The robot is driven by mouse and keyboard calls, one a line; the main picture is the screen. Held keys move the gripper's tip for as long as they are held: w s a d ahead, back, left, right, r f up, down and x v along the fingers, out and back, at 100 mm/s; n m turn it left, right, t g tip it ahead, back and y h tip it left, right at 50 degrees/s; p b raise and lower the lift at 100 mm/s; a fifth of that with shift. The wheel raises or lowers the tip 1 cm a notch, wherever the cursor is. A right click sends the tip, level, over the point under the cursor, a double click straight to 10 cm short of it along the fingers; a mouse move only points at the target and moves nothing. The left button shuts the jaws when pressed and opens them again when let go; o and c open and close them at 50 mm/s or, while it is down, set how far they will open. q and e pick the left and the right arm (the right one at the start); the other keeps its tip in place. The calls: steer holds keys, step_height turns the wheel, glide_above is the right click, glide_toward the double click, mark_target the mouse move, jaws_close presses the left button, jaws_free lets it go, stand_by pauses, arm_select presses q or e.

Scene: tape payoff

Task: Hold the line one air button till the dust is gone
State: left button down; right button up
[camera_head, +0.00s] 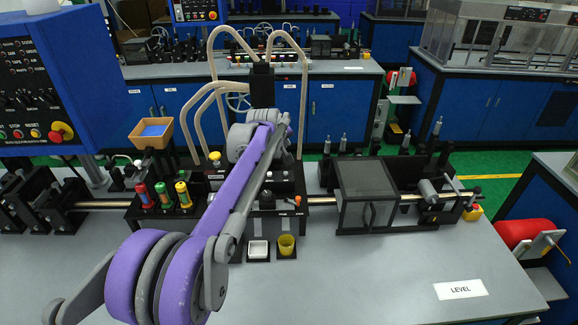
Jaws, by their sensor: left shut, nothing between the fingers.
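My left arm, purple and grey, reaches from the lower left across the bench to the machine's middle. My left gripper (243,142) is at its far end, beside the black stand with pale hoses. It is shut with nothing in it. Its fingertips are hard to make out against the dark parts. The arm hides part of the black control block (290,201). I cannot tell which small control is the line one air button, nor whether a finger touches one. A yellow button (214,156) shows left of the arm. No dust is clear at this size. My right gripper is not in view.
Red, green and yellow-topped tools (164,196) stand left of the arm. A small tan bin (150,133) is behind them. A white dish (258,250) and a yellow cup (286,244) stand in front. A dark clear-sided box (366,195) is to the right. The front right bench is clear around the LEVEL label (460,290).

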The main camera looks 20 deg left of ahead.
arm_select(q)
steer(key=shift+s, duration=0.1)
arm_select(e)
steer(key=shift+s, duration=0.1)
arm_select(q)
steer(key=b, duration=0.3)
glide_above(286, 174)
steer(key=f, duration=0.8)
steer(key=shift+s, duration=0.4)
steer(key=shift+f+b, duration=0.4)
steer(key=shift+w, duration=0.1)
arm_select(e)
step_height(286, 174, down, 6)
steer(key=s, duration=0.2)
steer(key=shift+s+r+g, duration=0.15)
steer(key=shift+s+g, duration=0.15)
arm_select(q)
steer(key=shift+f, duration=0.15)
steer(key=shift+f, duration=0.25)
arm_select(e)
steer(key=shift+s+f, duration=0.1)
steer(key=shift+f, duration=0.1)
